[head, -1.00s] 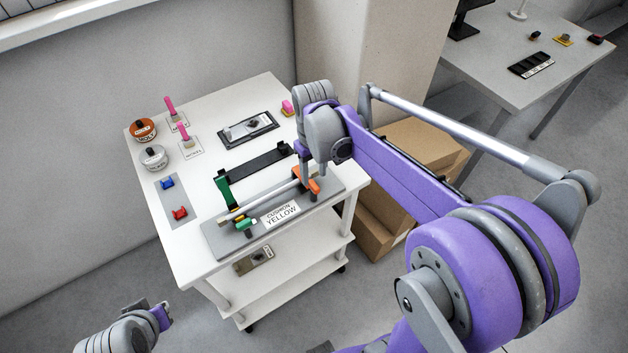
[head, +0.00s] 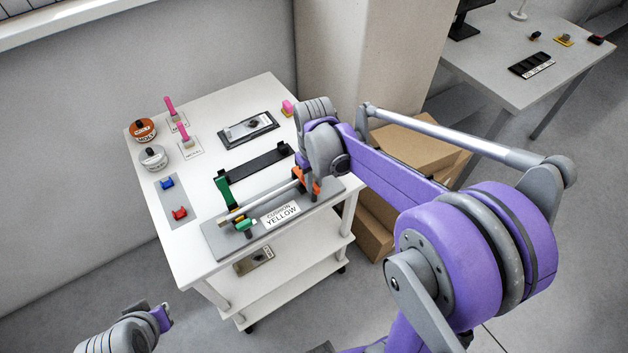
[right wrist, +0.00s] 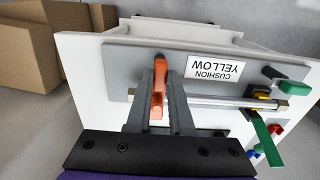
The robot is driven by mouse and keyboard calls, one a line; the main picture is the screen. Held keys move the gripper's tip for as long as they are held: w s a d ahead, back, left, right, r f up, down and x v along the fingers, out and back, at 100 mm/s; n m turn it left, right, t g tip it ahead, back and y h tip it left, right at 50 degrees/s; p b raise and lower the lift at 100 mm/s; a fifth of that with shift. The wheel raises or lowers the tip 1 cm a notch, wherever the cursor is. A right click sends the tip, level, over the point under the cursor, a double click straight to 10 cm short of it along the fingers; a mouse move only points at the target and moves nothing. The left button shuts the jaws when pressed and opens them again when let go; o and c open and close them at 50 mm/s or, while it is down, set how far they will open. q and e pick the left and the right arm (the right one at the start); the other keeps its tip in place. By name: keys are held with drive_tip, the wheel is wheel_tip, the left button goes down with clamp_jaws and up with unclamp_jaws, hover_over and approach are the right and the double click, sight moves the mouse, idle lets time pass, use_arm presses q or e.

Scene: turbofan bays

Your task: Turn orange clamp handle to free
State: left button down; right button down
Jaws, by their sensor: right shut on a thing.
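The orange clamp handle (head: 308,183) is at the right end of the grey fixture plate (head: 222,243) on the white cart. In the right wrist view the orange handle (right wrist: 158,86) stands between the two grey fingers. My right gripper (right wrist: 160,105) is shut on it; in the head view the gripper (head: 308,178) hides part of the handle. A silver rod (head: 268,199) runs along the plate from the orange clamp to the green clamp (head: 243,226). My left gripper (head: 161,316) is low at the left, away from the cart; its fingers are not clear.
The white cart (head: 160,225) also holds a black bracket (head: 255,161), two pots (head: 144,130), pink-handled tools (head: 184,134), and blue and red clips (head: 180,213). Cardboard boxes (head: 375,228) stand right of the cart. A second table (head: 490,75) is at the back right.

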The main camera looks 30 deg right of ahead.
use_arm(q)
drive_tip(key=shift+f, duration=0.15)
use_arm(e)
drive_tip(key=shift+m, duration=0.3)
drive_tip(key=m+b, duration=0.1)
drive_tip(key=m, duration=0.2)
drive_tip(key=m+b, duration=0.1)
drive_tip(key=m, duration=0.8)
drive_tip(key=shift+b, duration=0.3)
use_arm(q)
drive_tip(key=shift+s+f, duration=0.3)
drive_tip(key=shift+f, duration=0.4)
drive_tip(key=shift+s+f, duration=0.25)
drive_tip(key=shift+f, duration=0.4)
drive_tip(key=shift+s+f, duration=0.3)
drive_tip(key=shift+f, duration=0.4)
use_arm(e)
drive_tip(key=shift+m, duration=2.7)
drive_tip(key=c, duration=0.8)
unclamp_jaws()
